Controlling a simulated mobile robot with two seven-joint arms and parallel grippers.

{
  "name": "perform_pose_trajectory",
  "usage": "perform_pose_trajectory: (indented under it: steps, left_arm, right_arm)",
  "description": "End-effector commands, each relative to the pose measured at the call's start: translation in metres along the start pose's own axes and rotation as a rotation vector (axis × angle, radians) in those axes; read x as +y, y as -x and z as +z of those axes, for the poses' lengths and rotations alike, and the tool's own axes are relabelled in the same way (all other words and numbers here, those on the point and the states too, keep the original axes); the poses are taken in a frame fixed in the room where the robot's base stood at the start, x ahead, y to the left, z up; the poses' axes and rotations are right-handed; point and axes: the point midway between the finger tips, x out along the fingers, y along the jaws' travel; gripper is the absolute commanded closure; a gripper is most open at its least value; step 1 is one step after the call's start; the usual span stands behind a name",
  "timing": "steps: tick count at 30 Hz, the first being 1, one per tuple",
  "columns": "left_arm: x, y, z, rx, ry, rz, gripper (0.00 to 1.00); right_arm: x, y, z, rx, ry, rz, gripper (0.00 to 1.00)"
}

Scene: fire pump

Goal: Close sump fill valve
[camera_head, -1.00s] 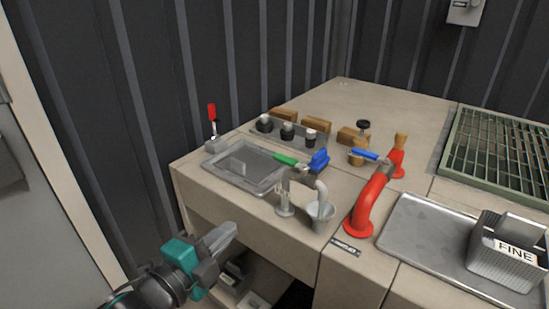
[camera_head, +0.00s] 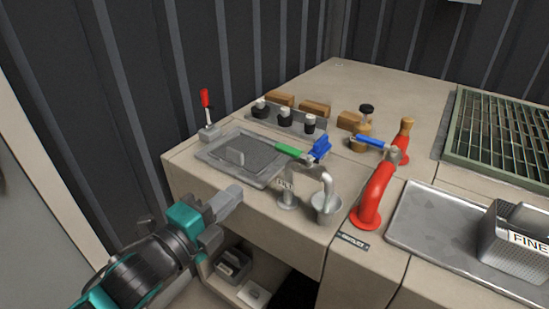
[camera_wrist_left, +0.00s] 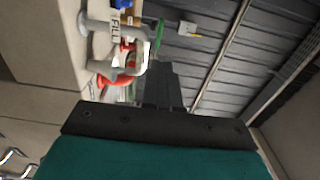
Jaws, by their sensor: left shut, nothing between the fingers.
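A grey bent fill pipe (camera_head: 326,185) stands at the front of the counter, its spout over a small grey cup (camera_head: 325,208). A tag, reading FILL in the left wrist view (camera_wrist_left: 116,30), hangs beside its post (camera_head: 287,190). A green lever (camera_head: 287,150) lies just behind the pipe; it also shows in the left wrist view (camera_wrist_left: 159,36). Whether it joins the pipe is unclear. My left gripper (camera_head: 232,194) is shut and empty, in front of the counter's front face, left of the pipe and apart from it. My right gripper is out of view.
A sunken tray (camera_head: 215,158) and a red-tipped lever (camera_head: 205,100) are at left. A blue piece (camera_head: 320,150) is beside the green lever. A red pipe (camera_head: 374,195) with a blue lever (camera_head: 371,141) stands at right, near a metal tray (camera_head: 420,225) holding a FINE basket (camera_head: 515,240).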

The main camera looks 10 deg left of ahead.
Motion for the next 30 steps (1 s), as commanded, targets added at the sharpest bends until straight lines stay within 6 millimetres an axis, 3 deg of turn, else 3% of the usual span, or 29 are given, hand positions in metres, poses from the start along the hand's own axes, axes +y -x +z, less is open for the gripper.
perform_pose_trajectory:
  steps: [8, 21, 30]
  left_arm:
    - [-0.001, -0.030, 0.000, -0.001, 0.002, -0.002, 1.00]
    - [-0.001, -0.107, 0.000, -0.001, 0.003, -0.002, 1.00]
    - [0.000, -0.136, -0.001, 0.001, 0.001, 0.000, 1.00]
  right_arm:
    - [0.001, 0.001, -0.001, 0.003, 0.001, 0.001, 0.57]
    - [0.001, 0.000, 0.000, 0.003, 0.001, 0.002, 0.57]
    - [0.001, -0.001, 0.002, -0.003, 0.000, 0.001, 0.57]
